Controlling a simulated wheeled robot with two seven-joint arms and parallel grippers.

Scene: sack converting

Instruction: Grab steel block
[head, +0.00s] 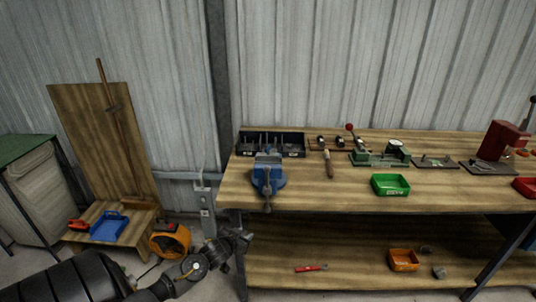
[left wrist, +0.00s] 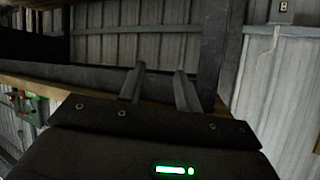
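My left gripper (head: 243,238) is low in front of the bench's left end, below the tabletop. In the left wrist view its two fingers (left wrist: 158,85) stand apart with nothing between them. I cannot single out a steel block with certainty. Small grey-and-dark pieces (head: 320,142) lie at the back of the bench. My right gripper is not in view.
A blue vise (head: 268,178) sits at the front left of the wooden bench (head: 340,198), before a black tool bin (head: 293,150). A green bin (head: 390,185) stands mid-bench. An orange bin (head: 403,260) and a red-handled tool (head: 311,268) are on the lower shelf.

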